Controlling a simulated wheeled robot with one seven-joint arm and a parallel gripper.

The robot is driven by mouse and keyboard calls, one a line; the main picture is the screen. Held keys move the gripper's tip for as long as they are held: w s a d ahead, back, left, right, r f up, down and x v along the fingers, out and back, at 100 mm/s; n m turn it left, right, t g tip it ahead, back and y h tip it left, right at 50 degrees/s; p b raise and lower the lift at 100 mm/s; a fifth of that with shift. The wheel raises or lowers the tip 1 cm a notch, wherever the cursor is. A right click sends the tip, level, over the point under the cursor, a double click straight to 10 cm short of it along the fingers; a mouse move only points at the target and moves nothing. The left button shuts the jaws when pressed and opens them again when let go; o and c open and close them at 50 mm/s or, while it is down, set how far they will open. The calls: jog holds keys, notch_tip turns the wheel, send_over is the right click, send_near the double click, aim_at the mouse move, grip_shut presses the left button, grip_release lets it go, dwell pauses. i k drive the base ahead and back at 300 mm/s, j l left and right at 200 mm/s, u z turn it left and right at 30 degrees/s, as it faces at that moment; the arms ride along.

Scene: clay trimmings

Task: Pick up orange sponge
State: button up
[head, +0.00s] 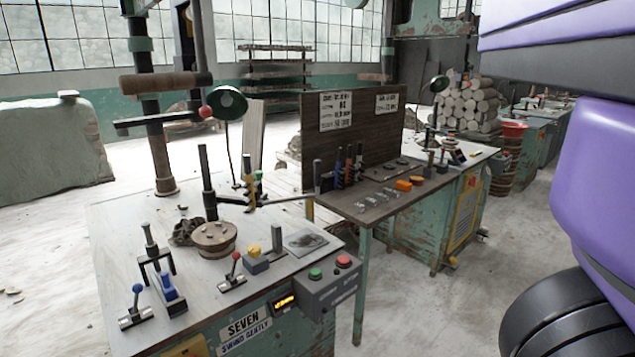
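A small orange block (403,185), which looks like the sponge, lies on the dark wooden bench top (345,203) right of the picture's middle. A second, smaller orange piece (417,180) sits right behind it; I cannot tell whether the two touch. Both are small and far off. My gripper is not in view. Large purple and dark parts at the right edge look like my own arm, and they are well apart from the bench in the picture.
A brown backboard (350,137) with signs stands behind the dark bench. Small clear items (377,201) and several upright coloured handles (348,167) are near the sponge. A pale machine table (130,245) with levers stands at left front. Floor (420,310) at right front is clear.

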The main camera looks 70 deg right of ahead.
aim_at(402, 185)
jog(key=z, duration=2.45)
